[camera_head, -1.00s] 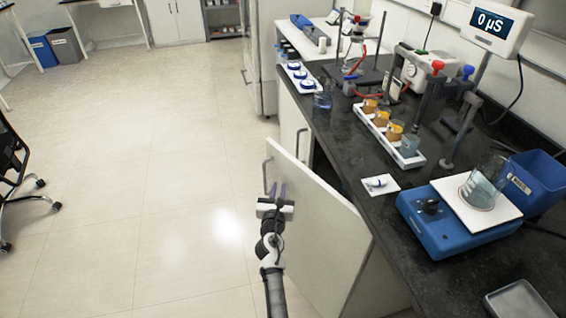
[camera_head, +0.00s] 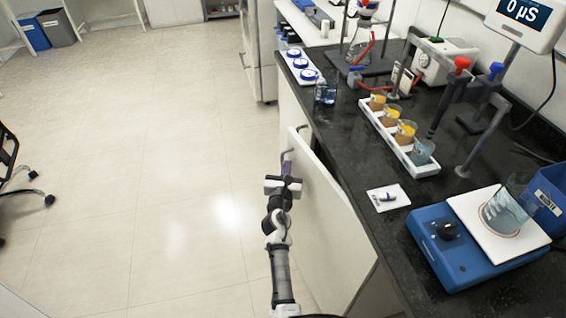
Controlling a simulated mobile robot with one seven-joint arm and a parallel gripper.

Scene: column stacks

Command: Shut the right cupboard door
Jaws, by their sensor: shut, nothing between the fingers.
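The right cupboard door (camera_head: 328,240) is a pale panel under the dark worktop. It stands ajar, its free edge out from the cabinet at the far end. Its grey bar handle (camera_head: 289,157) is near that edge. My gripper (camera_head: 287,164) is at the outer face of the door, close to the handle. The cupboard's inside is hidden behind the door.
The black worktop (camera_head: 350,135) holds a white tray of beakers (camera_head: 398,138), a blue stirrer (camera_head: 440,245) and a small white card (camera_head: 388,198). A black chair (camera_head: 20,180) stands at the left. The floor (camera_head: 150,170) between is clear.

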